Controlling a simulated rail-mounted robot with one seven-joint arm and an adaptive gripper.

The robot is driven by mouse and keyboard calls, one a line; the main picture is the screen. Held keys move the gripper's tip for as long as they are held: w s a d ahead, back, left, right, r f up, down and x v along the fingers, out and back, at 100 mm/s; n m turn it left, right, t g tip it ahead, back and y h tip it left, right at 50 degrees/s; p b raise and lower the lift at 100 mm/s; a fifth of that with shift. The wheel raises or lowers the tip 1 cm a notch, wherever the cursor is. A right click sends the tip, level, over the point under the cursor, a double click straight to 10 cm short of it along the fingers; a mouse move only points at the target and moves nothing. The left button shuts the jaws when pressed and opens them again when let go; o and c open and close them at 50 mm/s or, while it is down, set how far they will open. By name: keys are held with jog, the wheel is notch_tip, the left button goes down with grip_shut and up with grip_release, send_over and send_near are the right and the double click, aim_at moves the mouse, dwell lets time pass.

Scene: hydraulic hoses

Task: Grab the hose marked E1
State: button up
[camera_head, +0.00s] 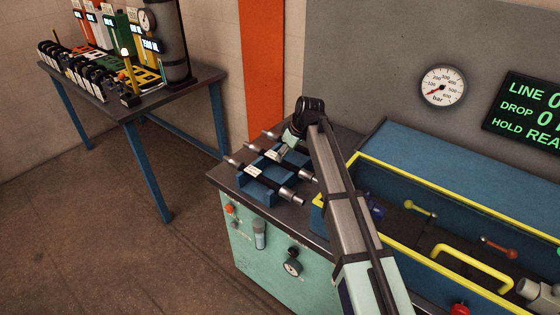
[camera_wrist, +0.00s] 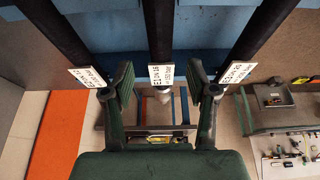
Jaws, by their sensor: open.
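Three black hoses with white tags lie side by side in the wrist view: a left one (camera_wrist: 62,32), a middle one (camera_wrist: 160,28) and a right one (camera_wrist: 256,38). The left tag (camera_wrist: 88,77), middle tag (camera_wrist: 161,75) and right tag (camera_wrist: 236,72) carry upside-down print, too small to read surely. My gripper (camera_wrist: 163,88) is open, with the middle hose's tagged end showing between its fingers. I cannot tell contact. In the head view the hoses rest across a blue cradle (camera_head: 256,191) on a bench, and my gripper (camera_head: 287,148) is over the farther hoses, partly hiding them.
A blue trough with yellow edges (camera_head: 440,205) and a yellow handle (camera_head: 472,267) adjoins the bench at right. A pressure gauge (camera_head: 442,87) and a display (camera_head: 527,108) are behind. A second table (camera_head: 140,103) with equipment stands at left, with open floor between.

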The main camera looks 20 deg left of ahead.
jog(key=shift+p+x, duration=1.15)
jog(key=shift+x, duration=1.45)
grip_shut()
